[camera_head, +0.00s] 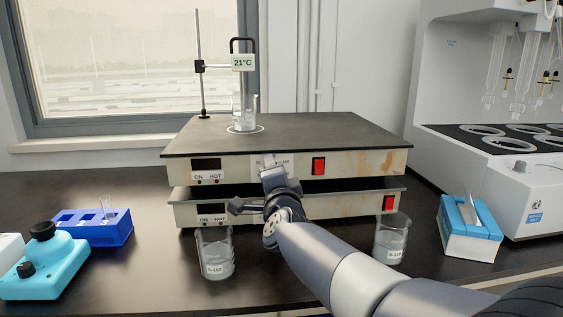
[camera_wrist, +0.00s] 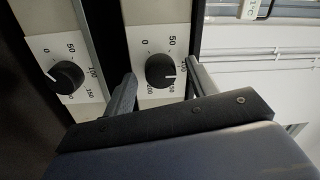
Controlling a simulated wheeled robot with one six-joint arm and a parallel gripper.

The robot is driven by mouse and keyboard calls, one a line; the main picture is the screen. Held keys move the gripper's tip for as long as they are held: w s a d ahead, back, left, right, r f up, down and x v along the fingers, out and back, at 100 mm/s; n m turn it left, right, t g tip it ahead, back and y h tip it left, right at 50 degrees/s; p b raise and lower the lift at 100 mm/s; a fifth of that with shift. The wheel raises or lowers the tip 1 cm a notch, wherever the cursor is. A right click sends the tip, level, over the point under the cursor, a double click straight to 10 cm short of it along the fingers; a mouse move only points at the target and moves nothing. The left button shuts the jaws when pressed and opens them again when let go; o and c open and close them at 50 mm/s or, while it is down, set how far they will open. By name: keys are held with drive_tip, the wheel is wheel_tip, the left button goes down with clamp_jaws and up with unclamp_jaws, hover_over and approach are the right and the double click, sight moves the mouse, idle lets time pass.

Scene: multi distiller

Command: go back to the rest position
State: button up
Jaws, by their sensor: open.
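My gripper (camera_head: 268,182) is in front of the two stacked hot plates, at the middle of their front panels. In the wrist view my gripper (camera_wrist: 161,76) is open, with one finger on each side of the upper hot plate's black knob (camera_wrist: 160,70). I cannot tell whether the fingers touch it. The upper hot plate (camera_head: 320,140) and lower hot plate (camera_head: 345,206) each have a red switch. The lower plate's knob (camera_wrist: 66,77) shows left of the fingers in the wrist view. My gripper and arm hide both knobs in the head view.
A beaker (camera_head: 244,120) stands on the upper plate, with a 21°C display (camera_head: 243,62) above it. Beakers stand on the bench at left (camera_head: 214,262) and right (camera_head: 391,246) of my arm. A blue rack (camera_head: 92,228) is left; a blue-white box (camera_head: 468,235) is right.

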drive_tip(key=n+p, duration=1)
drive_tip(key=n, duration=0.1)
drive_tip(key=shift+d+r+g, duration=0.1)
drive_tip(key=shift+g, duration=0.3)
drive_tip(key=shift+n, duration=0.3)
